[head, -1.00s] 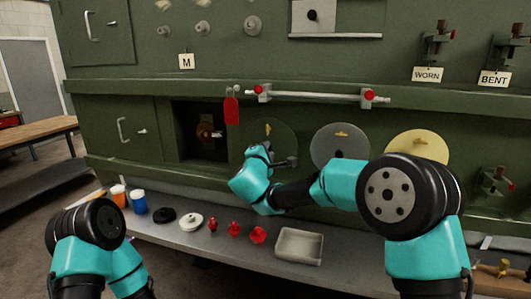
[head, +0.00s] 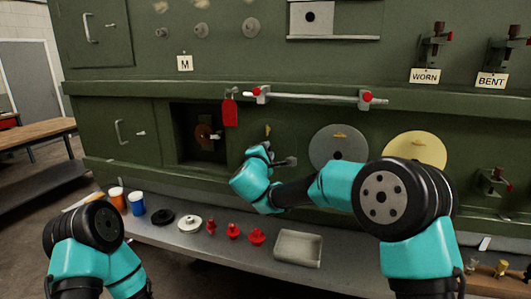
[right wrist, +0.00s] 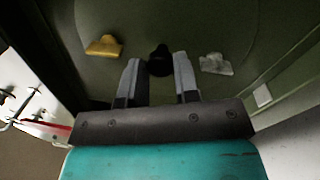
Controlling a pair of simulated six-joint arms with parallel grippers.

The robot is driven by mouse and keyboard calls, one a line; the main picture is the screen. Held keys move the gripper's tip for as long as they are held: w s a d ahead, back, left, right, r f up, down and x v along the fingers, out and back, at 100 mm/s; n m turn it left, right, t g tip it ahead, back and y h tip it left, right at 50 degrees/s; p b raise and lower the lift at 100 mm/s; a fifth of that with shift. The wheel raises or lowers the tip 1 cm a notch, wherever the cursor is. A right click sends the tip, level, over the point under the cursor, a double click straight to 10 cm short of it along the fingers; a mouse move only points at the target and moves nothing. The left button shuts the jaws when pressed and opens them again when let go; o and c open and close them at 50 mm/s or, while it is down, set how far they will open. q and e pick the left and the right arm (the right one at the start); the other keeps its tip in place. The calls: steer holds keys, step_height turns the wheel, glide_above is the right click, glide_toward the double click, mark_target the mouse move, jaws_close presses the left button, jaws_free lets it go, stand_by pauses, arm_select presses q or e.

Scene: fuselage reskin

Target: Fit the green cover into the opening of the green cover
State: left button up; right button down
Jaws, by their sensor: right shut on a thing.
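The green cover is a round green disc that nearly blends into the green wall. It fills much of the right wrist view (right wrist: 150,20), with a yellow tab (right wrist: 104,46), a pale tab (right wrist: 216,64) and a black knob (right wrist: 159,60). My right gripper (right wrist: 159,72) is shut on the black knob, one finger at each side. In the head view my right gripper (head: 284,160) is at the wall, below the yellow tab (head: 267,130), and hides much of the cover. I cannot tell whether the cover is fully seated. My left gripper is out of view; only its arm shows.
A dark square recess (head: 197,134) lies left of my right gripper. A grey disc (head: 338,147) and a yellow disc (head: 415,150) are to its right. A rail (head: 315,97) runs above. The shelf below holds red parts (head: 233,231), cups and a tray (head: 298,248).

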steer(key=shift+w, duration=0.1)
steer(key=c, duration=0.8)
jaws_free()
steer(key=shift+v, duration=2.55)
